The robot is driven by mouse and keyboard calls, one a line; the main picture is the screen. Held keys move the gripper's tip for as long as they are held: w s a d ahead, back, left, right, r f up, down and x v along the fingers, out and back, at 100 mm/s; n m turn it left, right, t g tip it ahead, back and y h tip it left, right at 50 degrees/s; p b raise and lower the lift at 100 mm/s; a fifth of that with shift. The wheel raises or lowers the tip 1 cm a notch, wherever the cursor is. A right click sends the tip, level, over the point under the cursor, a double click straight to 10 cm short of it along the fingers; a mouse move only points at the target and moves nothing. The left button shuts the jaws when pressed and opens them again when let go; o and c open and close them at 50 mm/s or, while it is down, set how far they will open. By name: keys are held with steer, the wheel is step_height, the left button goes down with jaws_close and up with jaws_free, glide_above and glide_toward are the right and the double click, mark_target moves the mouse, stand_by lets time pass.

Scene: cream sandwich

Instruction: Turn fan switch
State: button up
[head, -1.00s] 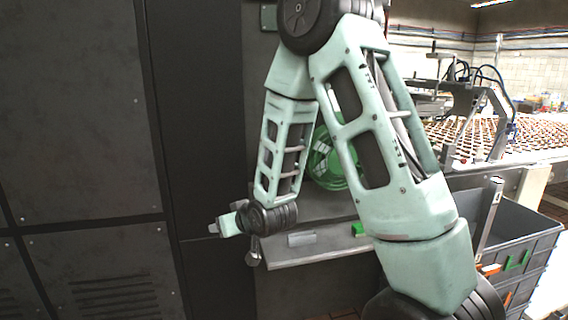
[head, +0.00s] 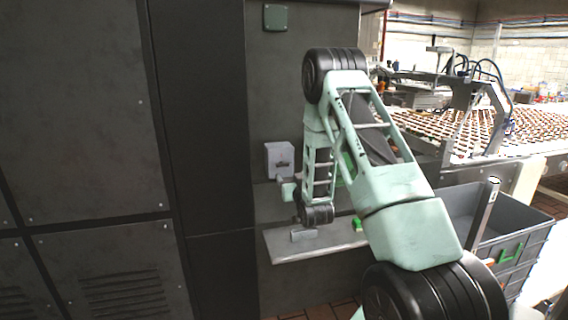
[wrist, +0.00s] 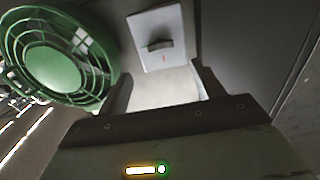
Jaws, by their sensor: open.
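The fan switch is a pale grey box (head: 279,160) with a dark knob, mounted on the dark wall above a metal shelf. In the wrist view the switch box (wrist: 160,22) is straight ahead, with its knob (wrist: 159,45) near the middle of its face. The green fan (wrist: 55,60) is to the left of the switch; in the head view it is mostly hidden behind my arm. My gripper (wrist: 165,80) is open, its two fingers spread below the box in the wrist view, nothing between them. In the head view my gripper (head: 283,181) is just below the box.
The metal shelf (head: 280,250) below holds a small grey block (head: 303,234) and a green piece (head: 357,224). A grey crate (head: 530,225) stands at the right, near a conveyor (head: 480,135) full of small items. Dark cabinet panels (head: 85,110) fill the left.

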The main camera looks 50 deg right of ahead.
mark_target(283, 165)
steer(key=p+x, duration=0.3)
steer(key=x, duration=0.7)
steer(key=shift+a, duration=0.1)
steer(key=c, duration=1)
